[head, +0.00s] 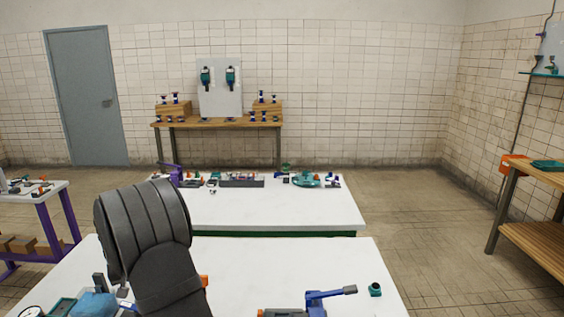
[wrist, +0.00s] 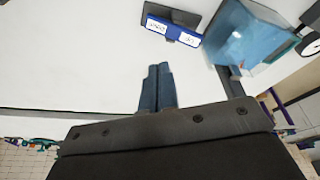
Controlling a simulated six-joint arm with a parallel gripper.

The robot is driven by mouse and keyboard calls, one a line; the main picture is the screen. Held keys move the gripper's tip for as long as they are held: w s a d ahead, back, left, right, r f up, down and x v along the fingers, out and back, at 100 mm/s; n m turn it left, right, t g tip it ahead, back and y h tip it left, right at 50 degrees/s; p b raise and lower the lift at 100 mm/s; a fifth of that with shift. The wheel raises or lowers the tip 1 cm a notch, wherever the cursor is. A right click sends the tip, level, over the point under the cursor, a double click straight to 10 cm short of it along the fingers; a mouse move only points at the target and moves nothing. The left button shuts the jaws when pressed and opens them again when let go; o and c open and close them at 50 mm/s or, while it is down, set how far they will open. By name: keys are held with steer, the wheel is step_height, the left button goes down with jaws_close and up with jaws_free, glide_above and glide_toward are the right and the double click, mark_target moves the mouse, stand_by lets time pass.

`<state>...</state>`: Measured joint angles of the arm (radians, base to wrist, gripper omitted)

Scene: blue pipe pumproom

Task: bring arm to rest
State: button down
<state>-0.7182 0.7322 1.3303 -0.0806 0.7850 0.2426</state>
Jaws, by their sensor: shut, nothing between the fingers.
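My gripper (wrist: 157,88) shows in the wrist view with its two dark blue-grey fingers side by side and touching. It is shut and holds nothing. Below the fingertips lies the white top of the near table (wrist: 60,60), and no object touches the fingers. In the head view, my dark arm rises over the left part of the near white table (head: 250,262). The gripper itself is hidden there behind the arm.
In the wrist view, a blue-framed label plate (wrist: 173,31) and a translucent blue box (wrist: 245,38) lie beyond the fingers. In the head view, a blue-handled clamp (head: 322,300) and a teal fitting (head: 375,289) sit at the near table's right. A second white table (head: 260,209) stands behind.

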steer(key=shift+r, duration=0.45)
steer(key=shift+f, duration=0.15)
step_height(320, 180, down, 8)
steer(key=shift+f, duration=0.15)
stand_by(0.4)
